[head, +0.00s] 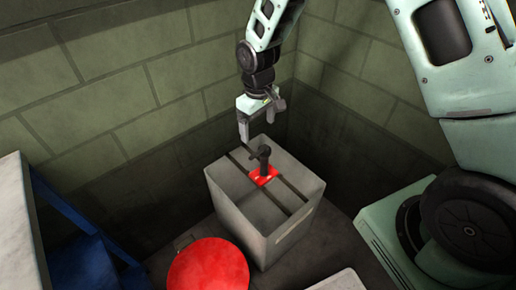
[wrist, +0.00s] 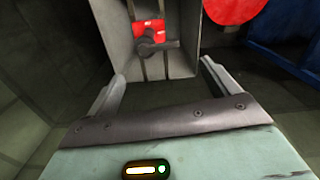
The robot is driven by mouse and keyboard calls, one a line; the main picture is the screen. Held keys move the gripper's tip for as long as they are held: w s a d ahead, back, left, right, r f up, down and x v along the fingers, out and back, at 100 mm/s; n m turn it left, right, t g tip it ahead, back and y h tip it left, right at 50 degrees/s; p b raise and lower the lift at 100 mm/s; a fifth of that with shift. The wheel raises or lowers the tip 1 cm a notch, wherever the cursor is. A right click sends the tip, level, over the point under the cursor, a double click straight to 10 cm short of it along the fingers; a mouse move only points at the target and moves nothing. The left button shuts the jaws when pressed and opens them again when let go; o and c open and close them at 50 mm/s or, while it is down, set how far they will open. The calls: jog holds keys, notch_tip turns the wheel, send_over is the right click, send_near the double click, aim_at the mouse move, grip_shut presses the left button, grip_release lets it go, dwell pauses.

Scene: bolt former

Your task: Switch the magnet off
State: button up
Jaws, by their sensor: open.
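A grey block (head: 245,203) stands on the floor near the wall corner, with two dark grooves across its top. On its top is a red plate (head: 263,176) with a black lever (head: 264,155) standing up from it. I take this for the magnet switch. My gripper (head: 257,128) is above the back of the block, apart from the lever. In the wrist view the gripper's fingers (wrist: 162,68) are spread wide and empty. The lever (wrist: 152,46) and red plate (wrist: 147,28) show beyond and between the fingertips, with a gap.
A red round disc (head: 208,266) is in front of the block. A pale-topped stand with a blue frame (head: 75,210) is at the left. Green block walls (head: 110,105) close in behind and to the left. The space just above the block is otherwise clear.

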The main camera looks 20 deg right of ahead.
aim_at(257, 152)
notch_tip(257, 152, down, 10)
jog(key=shift+r+b, duration=0.15)
jog(key=shift+b, duration=0.3)
jog(key=c, duration=0.8)
jog(key=shift+w+a+r+m+p, duration=0.1)
jog(key=shift+r+m+p, duration=0.05)
jog(key=shift+m+p, duration=0.35)
jog(key=shift+c, duration=0.2)
jog(key=shift+w+m, duration=0.1)
jog(key=shift+m, duration=0.2)
